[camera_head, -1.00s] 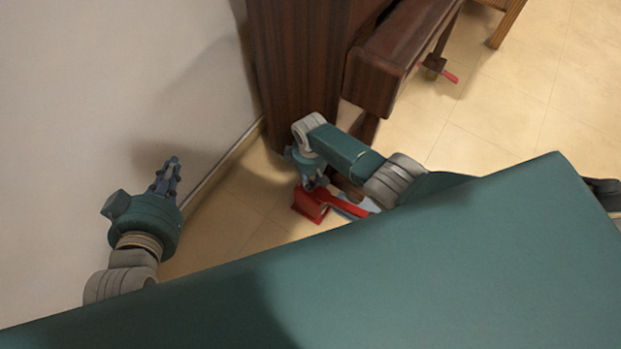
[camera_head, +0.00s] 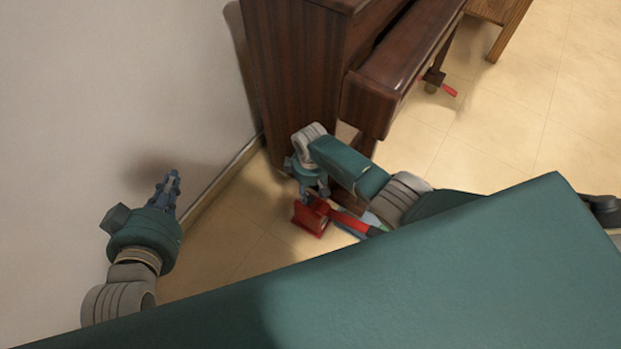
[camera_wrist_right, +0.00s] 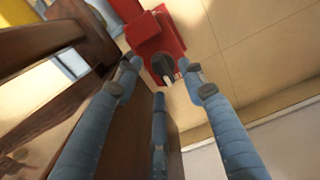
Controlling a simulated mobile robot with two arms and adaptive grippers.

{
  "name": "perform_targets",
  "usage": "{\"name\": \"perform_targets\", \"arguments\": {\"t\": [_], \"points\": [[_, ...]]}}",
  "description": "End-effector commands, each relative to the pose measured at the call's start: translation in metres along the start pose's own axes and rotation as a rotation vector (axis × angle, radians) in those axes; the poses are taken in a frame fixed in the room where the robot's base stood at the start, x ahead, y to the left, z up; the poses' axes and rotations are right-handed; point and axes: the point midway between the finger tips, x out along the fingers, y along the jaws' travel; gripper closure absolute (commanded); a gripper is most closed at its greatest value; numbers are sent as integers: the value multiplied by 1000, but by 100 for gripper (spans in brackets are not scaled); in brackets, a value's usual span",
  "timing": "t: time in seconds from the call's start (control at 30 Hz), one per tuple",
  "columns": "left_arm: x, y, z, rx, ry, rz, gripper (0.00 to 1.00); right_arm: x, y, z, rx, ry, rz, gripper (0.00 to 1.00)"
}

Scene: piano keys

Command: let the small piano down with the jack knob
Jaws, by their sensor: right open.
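The small piano (camera_head: 292,85) is dark brown wood and stands at top centre of the head view. A red jack (camera_head: 310,219) is on the floor by its near end, partly hidden by my right arm. In the right wrist view the red jack (camera_wrist_right: 158,35) shows a dark round knob (camera_wrist_right: 163,66) on its face. My right gripper (camera_wrist_right: 164,76) is open, its fingertips spread on either side of the knob in the picture; contact cannot be told. My left gripper (camera_head: 173,178) hangs near the wall, away from the piano; its opening is too small to tell.
A pale wall (camera_head: 110,90) runs along the left. A wooden bench (camera_head: 500,22) stands at top right. A second red handle (camera_head: 450,91) sticks out at the piano's far leg. Tiled floor (camera_head: 495,130) is clear at right.

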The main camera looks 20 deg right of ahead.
Motion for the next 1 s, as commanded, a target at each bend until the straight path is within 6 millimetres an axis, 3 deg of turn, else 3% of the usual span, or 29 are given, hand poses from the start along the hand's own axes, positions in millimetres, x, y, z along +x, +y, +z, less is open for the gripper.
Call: {"name": "perform_targets", "arguments": {"t": [0.6, 1.0], "points": [[0, 0, 1, -1, -2, 1, 100, -98, 0, 0, 0, 1, 1, 59], [0, 1, 1, -1, -2, 1, 100, -106, -1, 0, 0, 0, 0, 59]]}}
